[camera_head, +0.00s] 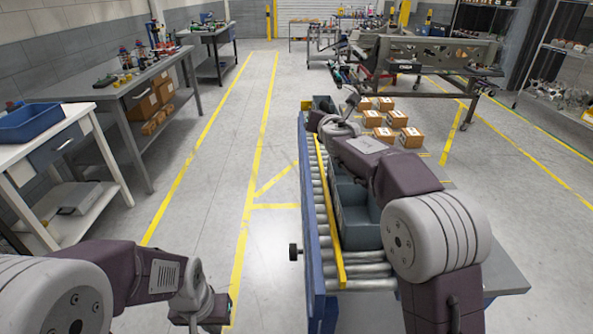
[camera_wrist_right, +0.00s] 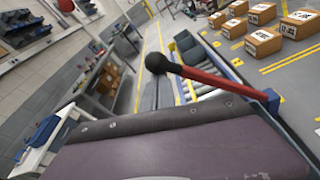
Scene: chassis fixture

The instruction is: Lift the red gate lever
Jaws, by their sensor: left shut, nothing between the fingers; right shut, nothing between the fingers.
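The red gate lever (camera_wrist_right: 215,82) crosses the middle of the right wrist view. It ends in a black ball knob (camera_wrist_right: 156,62) on the left, and its other end meets a blue post (camera_wrist_right: 271,100) on the right. In the head view I cannot make it out; my right arm covers much of that area. My right gripper (camera_head: 351,100) is small and partly hidden at the far end of my right arm, over the conveyor, shut and empty. I cannot tell whether it touches the lever. My left gripper (camera_head: 222,307) is shut and empty, low over the floor left of the conveyor.
The roller conveyor (camera_head: 322,215) has a yellow rail (camera_head: 327,205) and carries grey bins (camera_head: 355,215). A black knob (camera_head: 293,251) sticks out on its left side. Cardboard boxes (camera_head: 400,137) sit beyond it to the right. Benches line the left wall; the floor between is clear.

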